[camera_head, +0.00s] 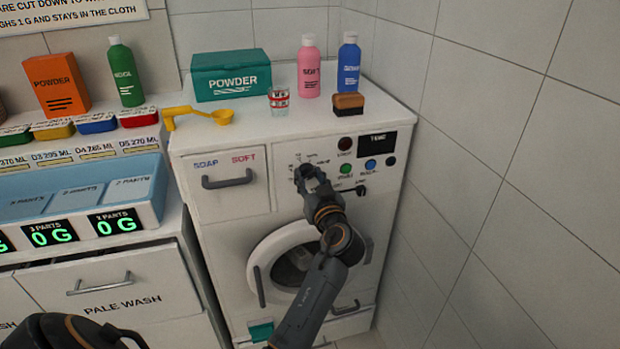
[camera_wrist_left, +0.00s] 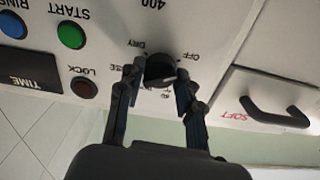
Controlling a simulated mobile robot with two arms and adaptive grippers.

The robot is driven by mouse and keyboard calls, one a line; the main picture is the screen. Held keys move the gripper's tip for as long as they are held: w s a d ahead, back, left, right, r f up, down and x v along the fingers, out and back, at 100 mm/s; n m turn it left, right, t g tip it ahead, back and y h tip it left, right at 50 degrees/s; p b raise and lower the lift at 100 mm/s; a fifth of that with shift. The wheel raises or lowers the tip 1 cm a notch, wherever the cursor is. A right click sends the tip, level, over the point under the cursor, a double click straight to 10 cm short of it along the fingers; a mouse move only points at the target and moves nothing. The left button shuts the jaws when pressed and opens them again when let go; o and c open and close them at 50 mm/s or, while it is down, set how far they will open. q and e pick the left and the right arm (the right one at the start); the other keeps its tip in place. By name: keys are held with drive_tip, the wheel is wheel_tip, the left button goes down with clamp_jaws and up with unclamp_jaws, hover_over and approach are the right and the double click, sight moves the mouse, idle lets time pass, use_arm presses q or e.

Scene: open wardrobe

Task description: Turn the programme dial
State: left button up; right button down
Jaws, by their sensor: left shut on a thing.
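The programme dial (camera_wrist_left: 159,68) is a black round knob on the white front panel of the washing machine (camera_head: 235,213). It shows in the left wrist view between my fingertips, with OFF, DRY and other labels printed around it. My left gripper (camera_head: 308,172) reaches up to the panel in the head view and covers most of the dial there. In the left wrist view its two fingers (camera_wrist_left: 158,88) stand on either side of the dial, shut on it. The dial's exact pointer position is hard to read. My right gripper is not in view.
Green (camera_head: 345,169) and blue (camera_head: 370,164) buttons, a dark red lock button (camera_head: 344,143) and the time display (camera_head: 378,139) lie right of the dial. The soap drawer (camera_head: 228,181) is left. Bottles, a cup and a powder box (camera_head: 231,75) stand on top. A tiled wall is close at right.

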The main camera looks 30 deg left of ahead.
use_arm(q)
drive_tip(key=shift+m, duration=1.1)
drive_tip(key=shift+r+m, duration=0.1)
drive_tip(key=shift+m, duration=0.8)
drive_tip(key=m+p, duration=0.1)
drive_tip(key=m, duration=0.3)
drive_tip(key=shift+m+p, duration=0.3)
drive_tip(key=m+p, duration=0.2)
drive_tip(key=m, duration=0.2)
drive_tip(key=shift+r+m, duration=0.15)
drive_tip(key=shift+m, duration=0.15)
drive_tip(key=m+p, duration=0.3)
drive_tip(key=m, duration=0.2)
drive_tip(key=shift+m, duration=0.3)
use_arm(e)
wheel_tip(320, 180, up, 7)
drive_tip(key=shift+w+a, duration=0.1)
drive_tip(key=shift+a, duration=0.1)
use_arm(q)
drive_tip(key=o, duration=1.2)
drive_tip(key=shift+f, duration=0.2)
